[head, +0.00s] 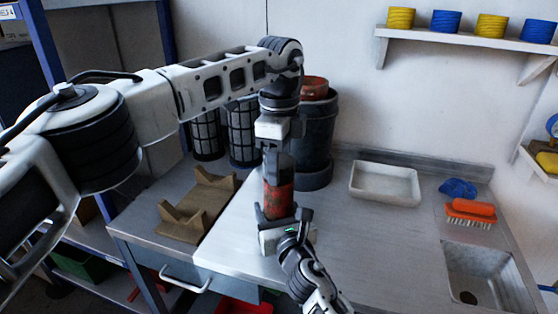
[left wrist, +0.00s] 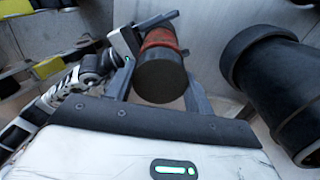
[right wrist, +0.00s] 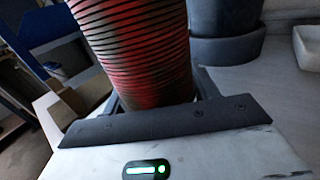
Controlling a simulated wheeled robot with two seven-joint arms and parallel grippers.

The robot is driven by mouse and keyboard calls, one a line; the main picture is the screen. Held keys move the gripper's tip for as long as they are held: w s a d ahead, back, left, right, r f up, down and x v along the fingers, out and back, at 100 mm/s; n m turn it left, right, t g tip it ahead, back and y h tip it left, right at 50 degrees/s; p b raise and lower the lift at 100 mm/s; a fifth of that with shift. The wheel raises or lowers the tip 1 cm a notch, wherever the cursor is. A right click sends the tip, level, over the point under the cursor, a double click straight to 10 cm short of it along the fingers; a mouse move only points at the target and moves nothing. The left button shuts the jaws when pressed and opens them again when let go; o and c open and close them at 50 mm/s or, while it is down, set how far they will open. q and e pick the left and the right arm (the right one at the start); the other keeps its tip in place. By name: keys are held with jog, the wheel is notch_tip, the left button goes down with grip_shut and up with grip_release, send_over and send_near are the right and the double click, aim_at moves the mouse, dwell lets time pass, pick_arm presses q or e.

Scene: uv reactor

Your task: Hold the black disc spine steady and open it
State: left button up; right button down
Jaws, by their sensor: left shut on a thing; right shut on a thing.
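The disc spine (head: 278,198) stands upright between my two grippers, dark at the top with a worn red lower part. My left gripper (head: 277,155) reaches down from above and is shut on its dark upper end. In the left wrist view, the spine's round dark end (left wrist: 160,78) and red band show between the fingers. My right gripper (head: 284,218) comes from the front and is shut around the lower part. The right wrist view shows the spine's ribbed black and red side (right wrist: 135,45) close up. The gripped contact areas are partly hidden.
A large dark cylinder (head: 316,140) stands just behind the spine. A brown cradle (head: 196,208) lies to the left, and caged cylinders (head: 242,132) stand behind it. A white tray (head: 385,184), brush (head: 470,212) and sink (head: 485,275) are to the right. The central counter is clear.

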pick_arm(q)
jog(key=shift+r, duration=0.15)
pick_arm(e)
jog(key=shift+f, duration=0.1)
pick_arm(q)
jog(key=shift+r, duration=0.95)
jog(key=shift+r, duration=0.1)
jog(key=shift+r, duration=1.9)
pick_arm(e)
jog(key=shift+c, duration=1.6)
grip_release()
